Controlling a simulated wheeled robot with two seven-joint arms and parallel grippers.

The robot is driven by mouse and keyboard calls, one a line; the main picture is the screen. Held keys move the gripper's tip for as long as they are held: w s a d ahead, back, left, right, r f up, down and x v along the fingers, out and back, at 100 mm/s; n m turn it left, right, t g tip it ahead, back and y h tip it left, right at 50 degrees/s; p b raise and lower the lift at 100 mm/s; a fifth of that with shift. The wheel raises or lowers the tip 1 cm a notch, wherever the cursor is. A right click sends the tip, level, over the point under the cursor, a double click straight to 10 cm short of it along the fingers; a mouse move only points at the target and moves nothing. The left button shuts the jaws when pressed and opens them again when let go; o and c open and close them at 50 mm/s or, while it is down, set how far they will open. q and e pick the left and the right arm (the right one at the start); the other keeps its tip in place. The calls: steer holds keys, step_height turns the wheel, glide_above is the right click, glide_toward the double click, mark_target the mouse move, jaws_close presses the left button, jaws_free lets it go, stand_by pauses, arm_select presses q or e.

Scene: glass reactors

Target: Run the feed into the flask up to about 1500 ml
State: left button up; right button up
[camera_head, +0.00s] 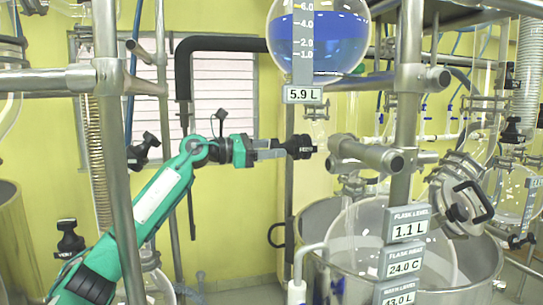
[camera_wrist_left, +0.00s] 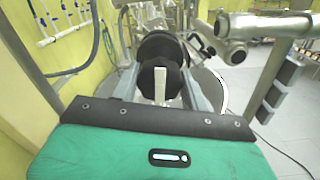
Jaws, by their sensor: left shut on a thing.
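The feed vessel (camera_head: 320,45) is a round glass bulb with blue liquid at the top, and its tag (camera_head: 303,94) reads 5.9 L. Below it is a black valve knob (camera_head: 304,146). My left gripper (camera_head: 288,151) is shut on this knob, coming from the left. In the left wrist view the knob (camera_wrist_left: 160,48) sits between the two fingers of the gripper (camera_wrist_left: 165,92). The large glass flask (camera_head: 372,238) sits in a metal bath; the flask level tag (camera_head: 408,225) reads 1.1 L. My right gripper is not in view.
A flask temperature tag (camera_head: 405,262) reads 24.0 C. The metal bath (camera_head: 485,262) surrounds the flask. Steel frame posts (camera_head: 407,110) and clamps stand close around the arm. A round port with a black handle (camera_head: 472,202) is at the right.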

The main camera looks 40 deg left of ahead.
arm_select(q)
steer(key=shift+f+m+b, duration=0.25)
steer(key=shift+m+b, duration=0.05)
steer(key=shift+m, duration=0.3)
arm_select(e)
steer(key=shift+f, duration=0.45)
arm_select(q)
steer(key=o, duration=1)
steer(key=shift+r, duration=0.15)
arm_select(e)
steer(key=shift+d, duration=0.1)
arm_select(q)
steer(key=b+v, duration=0.5)
steer(key=v, duration=0.8)
steer(key=shift+s+a, duration=0.2)
steer(key=shift+a, duration=0.1)
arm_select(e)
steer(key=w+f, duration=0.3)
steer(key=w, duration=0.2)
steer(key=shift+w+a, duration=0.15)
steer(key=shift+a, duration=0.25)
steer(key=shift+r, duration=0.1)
